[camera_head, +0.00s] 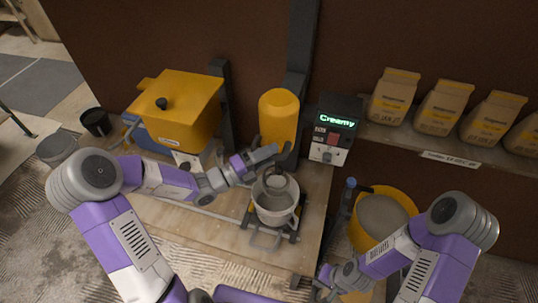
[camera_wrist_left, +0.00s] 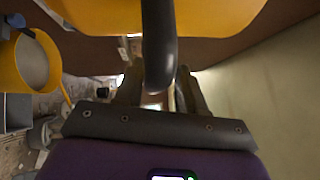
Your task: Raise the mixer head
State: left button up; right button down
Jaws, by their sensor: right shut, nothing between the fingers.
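The mixer has a yellow head (camera_head: 279,112) mounted on a dark upright column at the back of the wooden bench. A grey bowl (camera_head: 273,212) sits below it on a dark stand, with a grey tool partly inside. My left gripper (camera_head: 270,157) is just under the head, above the bowl. In the left wrist view the yellow underside (camera_wrist_left: 200,14) fills the top. A dark rounded handle (camera_wrist_left: 159,45) hangs down between the fingers of the left gripper (camera_wrist_left: 158,85); whether they press on it I cannot tell. My right gripper (camera_head: 324,284) is low at the right, shut and empty.
A control box (camera_head: 336,128) reading "Creamy" stands right of the mixer. A large yellow lidded hopper (camera_head: 178,108) stands at the left. A yellow bucket (camera_head: 382,217) of grey material is at the right, below a shelf with several paper bags (camera_head: 440,107).

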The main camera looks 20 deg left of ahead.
pick_arm(q)
jog(key=shift+o, duration=0.9)
jog(key=shift+r, duration=0.1)
jog(key=v, duration=0.7)
jog(key=shift+s+a, duration=0.2)
jog(key=shift+s, duration=0.05)
